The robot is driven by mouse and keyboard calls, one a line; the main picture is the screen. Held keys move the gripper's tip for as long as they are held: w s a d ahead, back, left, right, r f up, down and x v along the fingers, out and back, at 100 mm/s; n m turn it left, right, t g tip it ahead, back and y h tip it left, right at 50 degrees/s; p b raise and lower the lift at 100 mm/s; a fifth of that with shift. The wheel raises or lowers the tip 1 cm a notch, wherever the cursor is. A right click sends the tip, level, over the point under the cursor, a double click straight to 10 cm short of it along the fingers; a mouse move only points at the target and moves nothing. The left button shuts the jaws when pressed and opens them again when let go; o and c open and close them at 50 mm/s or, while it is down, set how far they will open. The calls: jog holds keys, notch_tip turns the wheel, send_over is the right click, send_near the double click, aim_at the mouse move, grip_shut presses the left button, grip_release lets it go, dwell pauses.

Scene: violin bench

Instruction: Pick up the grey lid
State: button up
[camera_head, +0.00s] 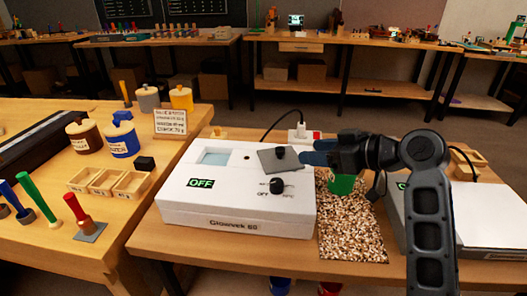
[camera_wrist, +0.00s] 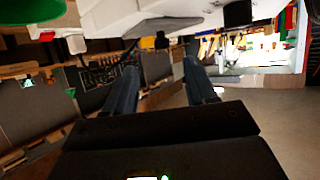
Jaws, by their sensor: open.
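The grey lid (camera_head: 270,161) is a flat square plate with a black knob (camera_head: 281,152). It lies on top of the white Glowvek 60 box (camera_head: 240,208), right of the pale blue window. My gripper (camera_head: 308,152) is just right of the lid at about knob height, its blue fingers pointing left towards the knob. In the wrist view, which looks upside down, the two fingers (camera_wrist: 160,72) are apart with nothing between them.
A black dial (camera_head: 277,186) stands in front of the lid. A green cup (camera_head: 341,185) is below my gripper on a speckled mat (camera_head: 352,232). A second white device (camera_head: 485,225) is at right. A power strip (camera_head: 303,134) and cable lie behind.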

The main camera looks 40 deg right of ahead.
aim_at(284, 151)
jog(key=shift+w+f, duration=0.15)
jog(key=shift+w, duration=0.6)
jog(key=x, duration=0.6)
jog(key=shift+w+a+f, duration=0.2)
jog(key=shift+w, duration=0.15)
grip_shut()
